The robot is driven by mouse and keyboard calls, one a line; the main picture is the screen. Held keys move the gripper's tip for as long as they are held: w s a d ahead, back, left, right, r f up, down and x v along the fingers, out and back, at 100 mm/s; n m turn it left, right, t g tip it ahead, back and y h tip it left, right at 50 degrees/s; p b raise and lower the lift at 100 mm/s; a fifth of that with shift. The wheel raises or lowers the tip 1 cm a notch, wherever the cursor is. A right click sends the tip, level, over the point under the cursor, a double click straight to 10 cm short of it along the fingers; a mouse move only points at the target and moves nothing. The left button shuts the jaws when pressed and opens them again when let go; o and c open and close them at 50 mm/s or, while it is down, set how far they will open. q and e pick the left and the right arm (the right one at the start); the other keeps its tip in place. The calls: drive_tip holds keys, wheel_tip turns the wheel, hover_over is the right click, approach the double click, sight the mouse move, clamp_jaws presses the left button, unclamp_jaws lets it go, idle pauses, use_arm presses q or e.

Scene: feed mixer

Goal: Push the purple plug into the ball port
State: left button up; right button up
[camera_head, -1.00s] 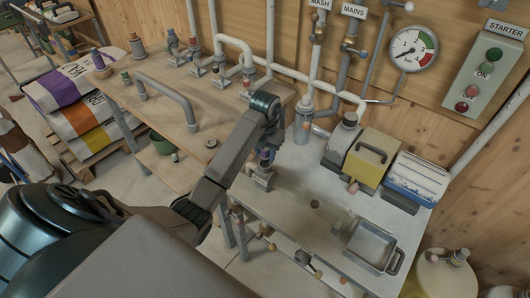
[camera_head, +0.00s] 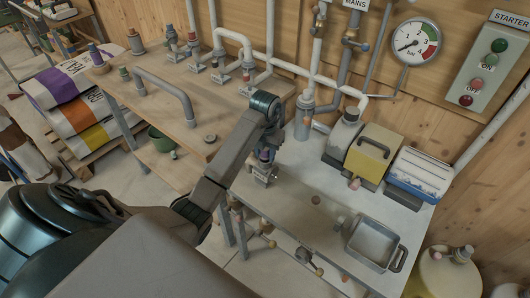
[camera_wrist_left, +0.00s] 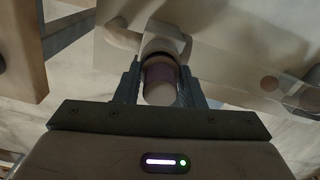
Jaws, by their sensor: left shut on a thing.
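The plug's far end lines up with a round opening in a pale block, apparently the ball port (camera_wrist_left: 164,42). I cannot tell how deep the plug sits there. In the head view, my left gripper (camera_head: 266,156) points down at a small pale block on the bench; the plug is hard to make out there. My right gripper is not visible.
A grey metal tray (camera_head: 372,244), a yellow can (camera_head: 372,154) and a blue-and-white box (camera_head: 419,174) stand on the bench to the right. A grey handle-like pipe (camera_head: 165,92) rises from the wooden bench to the left. Pipes run along the back wall.

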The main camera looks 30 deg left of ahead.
use_arm(q)
drive_tip(key=o, duration=1.1)
drive_tip(key=shift+f, duration=0.1)
wheel_tip(320, 180, up, 11)
drive_tip(key=p, duration=1)
drive_tip(key=shift+f, duration=0.1)
